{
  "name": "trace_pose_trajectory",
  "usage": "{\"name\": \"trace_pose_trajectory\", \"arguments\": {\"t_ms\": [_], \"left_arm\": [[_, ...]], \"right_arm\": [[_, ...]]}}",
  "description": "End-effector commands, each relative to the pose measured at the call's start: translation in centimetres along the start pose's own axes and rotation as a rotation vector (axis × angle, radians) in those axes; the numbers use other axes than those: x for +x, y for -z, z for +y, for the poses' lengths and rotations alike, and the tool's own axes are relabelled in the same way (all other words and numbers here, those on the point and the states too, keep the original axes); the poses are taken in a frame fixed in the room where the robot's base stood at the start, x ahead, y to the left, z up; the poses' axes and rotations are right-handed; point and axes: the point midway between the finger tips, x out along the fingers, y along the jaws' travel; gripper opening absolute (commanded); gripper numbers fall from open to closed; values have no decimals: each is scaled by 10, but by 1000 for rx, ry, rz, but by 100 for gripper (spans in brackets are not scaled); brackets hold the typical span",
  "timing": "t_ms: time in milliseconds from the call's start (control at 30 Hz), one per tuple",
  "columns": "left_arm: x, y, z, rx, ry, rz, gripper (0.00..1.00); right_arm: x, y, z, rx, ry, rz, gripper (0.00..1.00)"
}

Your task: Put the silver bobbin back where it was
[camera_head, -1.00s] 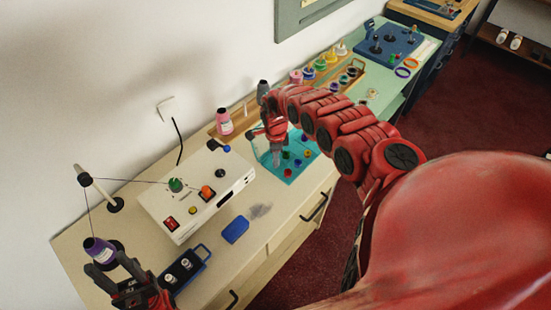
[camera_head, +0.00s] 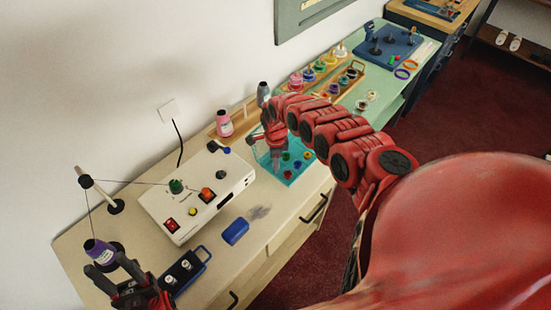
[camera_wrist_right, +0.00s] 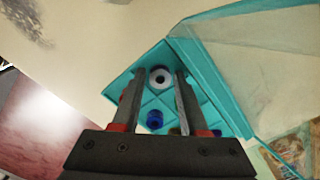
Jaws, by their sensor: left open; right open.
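My right gripper (camera_head: 275,160) is over the teal compartment box (camera_head: 302,173) with its fingers pointing down. In the right wrist view, its open fingers (camera_wrist_right: 179,86) stand either side of a pale silver-grey bobbin (camera_wrist_right: 161,77) with a dark centre hole, in a compartment of the box; I cannot tell whether they touch it. A blue bobbin (camera_wrist_right: 154,119) lies in a nearer compartment, and others are partly hidden by the gripper. My left gripper (camera_head: 115,266) is open at the lower left, close to a purple thread cone (camera_head: 99,252).
A white winding machine (camera_head: 178,205) with coloured knobs stands left of the box. A blue block (camera_head: 235,231) and a dark holder with silvery pieces (camera_head: 197,262) lie in front. A pink thread cone (camera_head: 224,124) stands behind. The box's clear lid (camera_wrist_right: 275,75) is raised.

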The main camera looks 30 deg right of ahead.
Motion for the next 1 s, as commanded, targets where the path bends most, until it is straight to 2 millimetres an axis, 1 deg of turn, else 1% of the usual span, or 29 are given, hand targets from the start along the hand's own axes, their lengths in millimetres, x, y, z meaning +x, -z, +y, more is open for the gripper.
{"name": "trace_pose_trajectory", "arguments": {"t_ms": [33, 133, 267, 600, 733, 833, 1000], "left_arm": [[2, 0, 0, 0, 0, 0, 50], [0, 0, 0, 0, 0, 0, 50], [-3, -1, 0, 0, 0, 0, 50], [-11, -2, 0, 0, 0, 0, 50], [-13, -2, 1, 0, 0, 0, 50], [-14, -2, 1, 0, 0, 0, 50], [-15, -2, 1, 0, 0, 0, 50]], "right_arm": [[-4, 0, 0, 1, 1, 0, 43], [-10, -1, -2, -2, 3, -1, 43], [-27, 1, -2, -2, 3, 3, 43], [-87, 2, -2, 0, 6, 5, 43], [-105, 2, -2, 1, 4, 4, 43], [-114, 1, -1, -1, 3, 2, 43], [-121, 0, 0, 0, 1, 0, 43]]}}
